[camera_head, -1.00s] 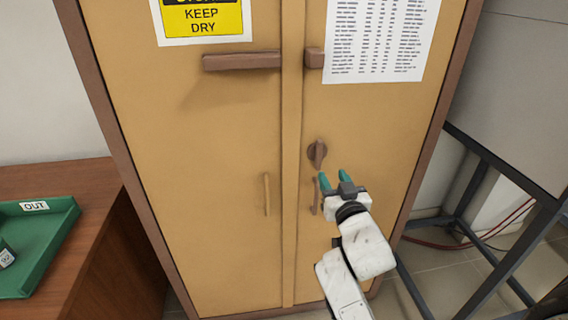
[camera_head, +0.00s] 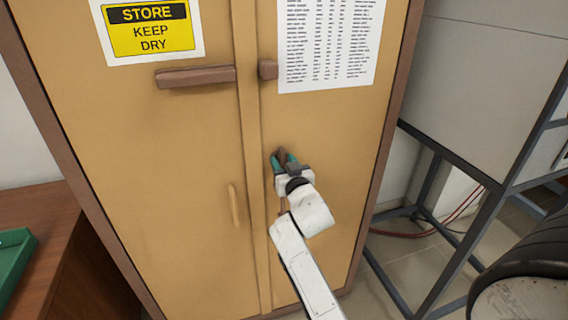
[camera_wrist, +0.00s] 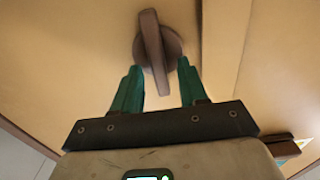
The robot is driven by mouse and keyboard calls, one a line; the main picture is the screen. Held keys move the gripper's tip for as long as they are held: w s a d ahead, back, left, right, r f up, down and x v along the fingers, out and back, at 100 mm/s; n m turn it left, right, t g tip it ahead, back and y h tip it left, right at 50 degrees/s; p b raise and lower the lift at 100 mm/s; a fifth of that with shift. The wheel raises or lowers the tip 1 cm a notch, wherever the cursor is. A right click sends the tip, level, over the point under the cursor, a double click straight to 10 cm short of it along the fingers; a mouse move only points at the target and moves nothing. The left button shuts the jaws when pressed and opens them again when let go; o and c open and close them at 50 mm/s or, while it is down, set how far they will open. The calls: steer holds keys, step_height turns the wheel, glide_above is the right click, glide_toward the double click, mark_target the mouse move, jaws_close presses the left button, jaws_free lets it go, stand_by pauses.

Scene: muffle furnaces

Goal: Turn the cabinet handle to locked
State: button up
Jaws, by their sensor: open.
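The tan cabinet (camera_head: 190,130) has two doors with a brown frame. Its brown turn handle (camera_wrist: 154,50) is a bar on a round base on the right door; in the wrist view the bar is slightly tilted from upright. In the head view the handle (camera_head: 282,156) is partly hidden by my gripper (camera_head: 285,160). My gripper, also in the wrist view (camera_wrist: 157,72), is open. Its two green fingers stand on either side of the handle's lower part, with gaps visible there. I cannot tell whether a finger touches it.
A long pull handle (camera_head: 234,205) is on the left door, and brown blocks (camera_head: 195,77) are higher up. A dark metal stand (camera_head: 455,160) is at right. A wooden desk (camera_head: 60,240) with a green tray (camera_head: 12,262) is at left.

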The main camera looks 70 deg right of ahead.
jaws_close()
steer(key=shift+n, duration=0.4)
steer(key=n, duration=0.2)
steer(key=shift+w+a+n+p, duration=0.2)
steer(key=shift+n+p, duration=0.1)
steer(key=shift+p, duration=0.05)
steer(key=shift+w+a+f+n+p, duration=0.1)
steer(key=shift+f+n+p, duration=0.25)
steer(key=shift+n, duration=2.1)
steer(key=shift+w+a+f+n+p, duration=0.15)
steer(key=shift+n+p, duration=0.4)
steer(key=shift+n, duration=1.85)
steer(key=shift+w+a+f+n+p, duration=0.1)
steer(key=shift+f+n+p, duration=0.25)
steer(key=shift+n, duration=2.1)
steer(key=shift+r, duration=0.1)
